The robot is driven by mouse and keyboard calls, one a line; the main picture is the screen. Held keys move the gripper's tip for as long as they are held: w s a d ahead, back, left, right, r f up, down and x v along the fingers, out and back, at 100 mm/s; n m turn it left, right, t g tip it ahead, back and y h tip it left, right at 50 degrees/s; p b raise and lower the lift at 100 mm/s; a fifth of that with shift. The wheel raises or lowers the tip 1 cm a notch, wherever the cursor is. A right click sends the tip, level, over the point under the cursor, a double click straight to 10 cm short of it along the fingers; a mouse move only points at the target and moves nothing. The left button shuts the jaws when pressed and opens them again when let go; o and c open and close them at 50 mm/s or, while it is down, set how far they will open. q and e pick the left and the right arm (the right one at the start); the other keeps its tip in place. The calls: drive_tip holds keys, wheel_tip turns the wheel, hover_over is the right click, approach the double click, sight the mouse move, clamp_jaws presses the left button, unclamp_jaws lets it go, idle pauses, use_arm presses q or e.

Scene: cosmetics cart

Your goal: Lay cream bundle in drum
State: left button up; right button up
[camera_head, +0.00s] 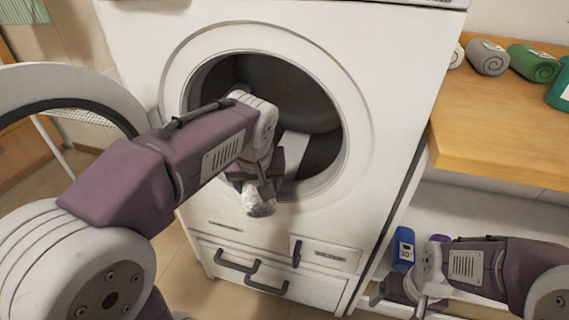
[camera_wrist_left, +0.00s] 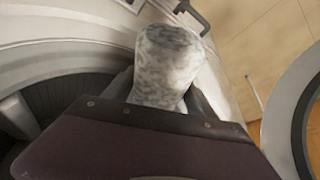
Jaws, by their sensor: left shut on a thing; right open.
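The cream bundle (camera_head: 257,200) looks off-white with grey mottling. It sits between the fingers of my left gripper (camera_head: 260,185), at the lower front edge of the washing machine's round opening. In the left wrist view, the bundle (camera_wrist_left: 170,58) juts out past the fingers of my left gripper (camera_wrist_left: 165,92), which is shut on it. The drum (camera_head: 322,152) is dark inside, and my left arm covers part of its opening. A pale strip (camera_head: 293,150) shows inside it. My right gripper (camera_head: 402,299) is open at the lower right, apart from the bundle.
The machine's round door (camera_head: 70,82) stands open at the left. Rolled towels, grey (camera_head: 487,58) and green (camera_head: 534,63), lie on the wooden counter (camera_head: 500,120) at the right. A blue bottle (camera_head: 403,247) stands below it, near my right gripper. Drawer handles (camera_head: 250,268) stick out below the opening.

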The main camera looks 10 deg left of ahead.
use_arm(q)
drive_tip(key=w, duration=0.6)
drive_tip(key=w+b, duration=0.1)
drive_tip(key=w, duration=0.2)
drive_tip(key=shift+d+f, duration=0.15)
drive_tip(key=shift+f, duration=0.15)
drive_tip(key=w, duration=0.3)
drive_tip(key=w+f+b, duration=0.1)
drive_tip(key=w, duration=0.2)
drive_tip(key=w+f, duration=0.1)
drive_tip(key=w, duration=0.2)
drive_tip(key=shift+d+f+b, duration=0.1)
drive_tip(key=shift+f+b, duration=0.05)
drive_tip(key=shift+b, duration=0.15)
wheel_tip(320, 180, down, 5)
drive_tip(key=b, duration=0.4)
drive_tip(key=shift+b, duration=0.4)
drive_tip(key=shift+w, duration=0.15)
drive_tip(key=shift+r, duration=0.35)
drive_tip(key=shift+f, duration=0.25)
drive_tip(key=o, duration=1.6)
drive_tip(key=shift+c, duration=0.2)
use_arm(e)
wheel_tip(320, 180, down, 8)
